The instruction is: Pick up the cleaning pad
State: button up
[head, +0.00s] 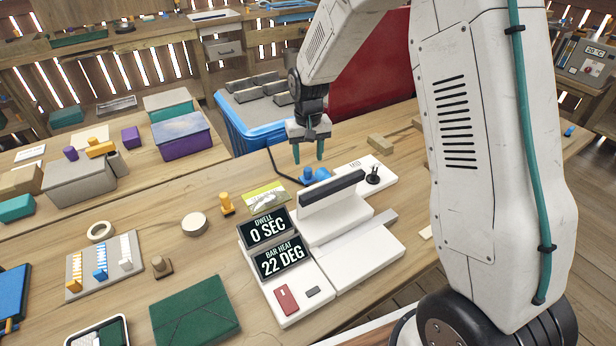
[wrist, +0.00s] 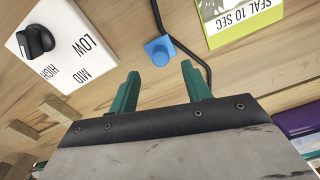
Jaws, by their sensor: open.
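A small blue piece with a raised round knob (head: 308,176) lies on the wooden table behind the sealing machine; it may be the cleaning pad, but I cannot be sure. In the wrist view the blue piece (wrist: 160,50) shows just beyond the fingertips, between their lines. My gripper (head: 308,154) hangs over the table, pointing down, close to the blue piece. Its two green fingers (wrist: 160,72) are apart with nothing between them. A flat dark green pad (head: 195,311) lies at the front of the table, far from my gripper.
The white sealing machine (head: 318,262) stands in front of the blue piece, with a dial unit (head: 372,176) to the right. A black cable (wrist: 203,68) runs beside the blue piece. A seal card (head: 263,199) and orange knobbed piece (head: 227,205) lie left. A blue bin (head: 262,134) stands behind.

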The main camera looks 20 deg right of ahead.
aim_at(308, 169)
notch_tip(308, 169, down, 5)
jog(key=shift+s+r, duration=0.1)
grip_shut()
dwell(0.3)
notch_tip(308, 169, up, 10)
dwell(0.4)
jog(key=c, duration=1)
grip_release()
